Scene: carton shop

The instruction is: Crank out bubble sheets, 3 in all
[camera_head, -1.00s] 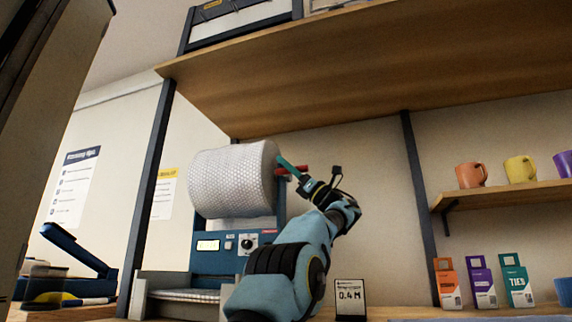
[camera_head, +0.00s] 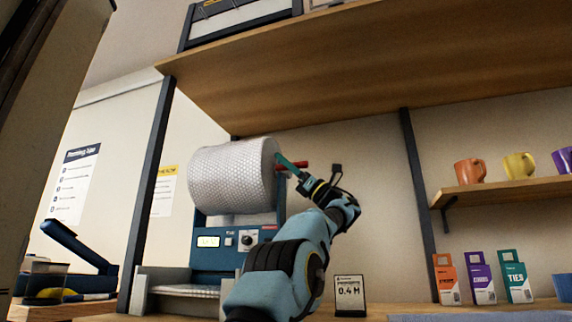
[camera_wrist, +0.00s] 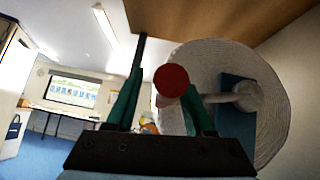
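The bubble-wrap roll (camera_head: 232,178) sits on top of a blue dispenser (camera_head: 215,255) with a small lit display and a dial. A red crank handle (camera_head: 298,165) sticks out beside the roll's right side. My gripper (camera_head: 288,163) is at this handle, its green fingers reaching up and left. In the wrist view the round red handle end (camera_wrist: 171,80) shows between the two fingers, nearer the right one. A gap shows at the left finger, so the gripper looks open around the handle. The dispenser's front tray (camera_head: 185,291) is partly visible; my arm hides its right part.
A wooden shelf (camera_head: 350,75) hangs over the roll and my arm. A small 0.4 M sign (camera_head: 349,291) stands right of my arm. Boxes (camera_head: 480,277) and mugs (camera_head: 519,167) are farther right. A blue lever tool (camera_head: 78,247) lies at left.

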